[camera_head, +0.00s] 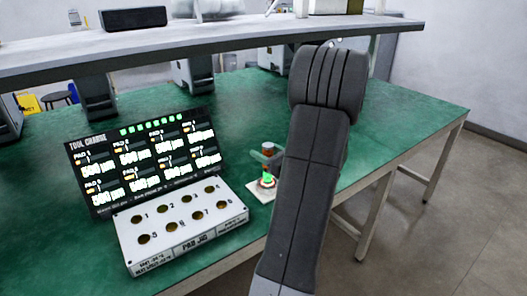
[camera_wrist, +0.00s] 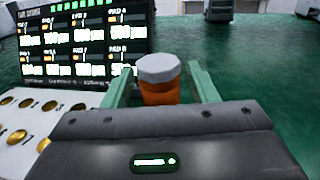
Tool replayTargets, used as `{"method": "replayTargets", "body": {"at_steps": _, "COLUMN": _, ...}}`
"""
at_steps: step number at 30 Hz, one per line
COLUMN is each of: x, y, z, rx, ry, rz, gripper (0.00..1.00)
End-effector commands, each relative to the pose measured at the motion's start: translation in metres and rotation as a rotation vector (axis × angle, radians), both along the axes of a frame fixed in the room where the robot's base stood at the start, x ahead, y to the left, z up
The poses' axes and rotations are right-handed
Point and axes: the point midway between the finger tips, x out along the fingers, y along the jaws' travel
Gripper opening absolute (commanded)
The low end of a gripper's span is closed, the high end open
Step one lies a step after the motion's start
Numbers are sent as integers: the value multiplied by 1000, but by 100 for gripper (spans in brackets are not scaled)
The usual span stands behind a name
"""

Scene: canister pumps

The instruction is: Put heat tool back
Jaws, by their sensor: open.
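An orange cylinder with a pale grey faceted cap, which I take to be the heat tool (camera_wrist: 160,92), stands upright between my gripper's green fingers in the wrist view. My gripper (camera_wrist: 163,76) is open, with a small gap visible on each side of the cylinder. Its lower part is hidden behind the gripper body. In the head view the heat tool (camera_head: 268,147) is small and reddish, beside my dark arm. A small pale base (camera_head: 256,193) with a green light sits just below it. The arm hides part of this area.
The white pad jig (camera_head: 158,258) with several numbered gold pads lies at the left on the green bench (camera_head: 405,115). A black tool-charge display (camera_head: 113,178) stands behind it. A raised shelf (camera_head: 200,38) spans the back. Bench right of my arm is clear.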

Motion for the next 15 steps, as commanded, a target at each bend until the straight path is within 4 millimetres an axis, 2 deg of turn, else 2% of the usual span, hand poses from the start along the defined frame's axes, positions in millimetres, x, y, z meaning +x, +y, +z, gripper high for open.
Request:
{"method": "replayTargets", "body": {"at_steps": 9, "x": -45, "y": -50, "z": 0, "rx": -1, "ry": 0, "rz": -5, "gripper": 53}}
{"method": "replayTargets", "body": {"at_steps": 15, "x": -66, "y": -73, "z": 0, "rx": 0, "ry": 0, "rz": -3, "gripper": 53}}
